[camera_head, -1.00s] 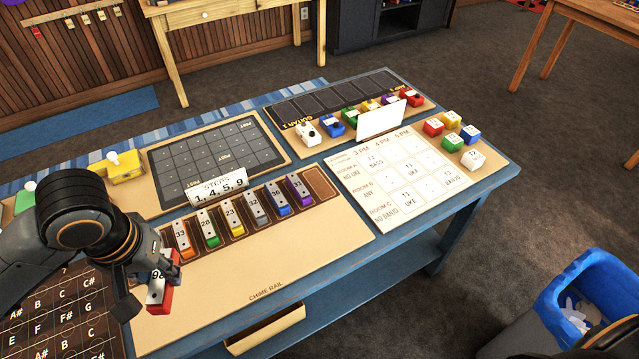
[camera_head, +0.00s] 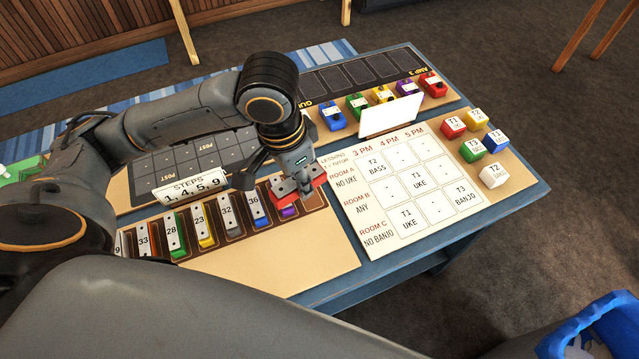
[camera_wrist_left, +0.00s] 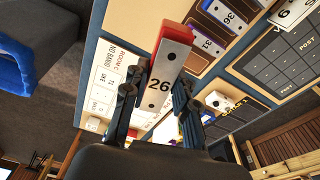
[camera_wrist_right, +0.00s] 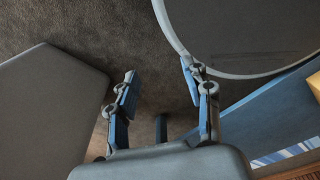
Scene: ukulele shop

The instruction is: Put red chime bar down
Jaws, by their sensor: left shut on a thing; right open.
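The red chime bar (camera_head: 319,177), marked 26 in the left wrist view (camera_wrist_left: 170,62), is in my left gripper (camera_head: 301,188). The gripper's two fingers (camera_wrist_left: 160,95) are shut on its sides. In the head view the bar is over the right end of the chime rail (camera_head: 314,199), beside and partly over the purple bar (camera_head: 289,211). Whether it touches the rail cannot be told. Orange, green, yellow, grey and blue bars stand in a row to the left. My right gripper (camera_wrist_right: 158,72) is open and empty, away from the table top.
The lesson board (camera_head: 400,190) lies right of the rail, with several colored blocks and a white card (camera_head: 390,118) nearby. A steps sign (camera_head: 184,188) stands behind the bars. A blue bin (camera_head: 610,335) is at lower right. The rail board's front (camera_head: 270,262) is clear.

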